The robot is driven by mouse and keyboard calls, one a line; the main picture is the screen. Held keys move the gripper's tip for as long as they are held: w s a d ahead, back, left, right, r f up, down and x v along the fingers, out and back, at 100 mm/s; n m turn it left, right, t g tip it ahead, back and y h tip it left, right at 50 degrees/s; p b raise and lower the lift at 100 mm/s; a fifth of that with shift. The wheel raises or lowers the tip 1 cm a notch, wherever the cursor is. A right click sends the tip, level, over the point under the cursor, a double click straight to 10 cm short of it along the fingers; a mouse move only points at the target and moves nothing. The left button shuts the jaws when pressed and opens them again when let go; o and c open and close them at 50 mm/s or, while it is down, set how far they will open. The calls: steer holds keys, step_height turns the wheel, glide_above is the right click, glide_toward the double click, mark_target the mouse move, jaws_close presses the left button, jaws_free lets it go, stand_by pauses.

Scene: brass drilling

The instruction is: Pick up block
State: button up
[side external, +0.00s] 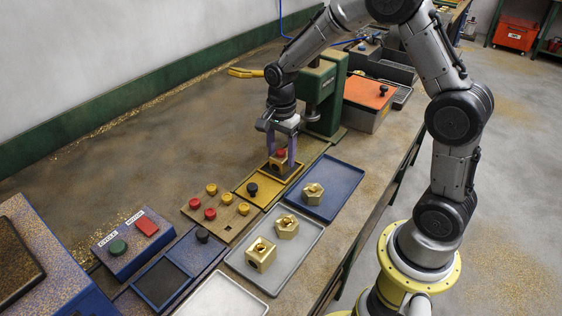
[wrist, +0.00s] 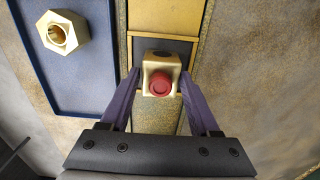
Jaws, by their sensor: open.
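A brass block (side external: 276,164) with a red plug (side external: 281,153) in it sits on a dark pad in a yellow-edged fixture below my gripper. The block (wrist: 161,63) and its red plug (wrist: 160,84) also show in the wrist view, roughly centred between the fingers. My gripper (wrist: 161,77) is open, with one purple finger on each side of the block. It points down over the fixture in the side view (side external: 281,158). I cannot tell whether either finger touches the block; small gaps seem to show in the wrist view.
A blue tray (side external: 343,173) holds one brass block (side external: 313,194). A grey tray (side external: 308,238) holds two more (side external: 285,227). A wooden rack (side external: 229,231) carries red and yellow plugs. A green press (side external: 328,95) stands close behind my gripper. A button box (side external: 135,245) is at left.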

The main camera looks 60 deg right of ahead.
steer(key=shift+f, duration=0.95)
jaws_close()
steer(key=shift+r, duration=0.1)
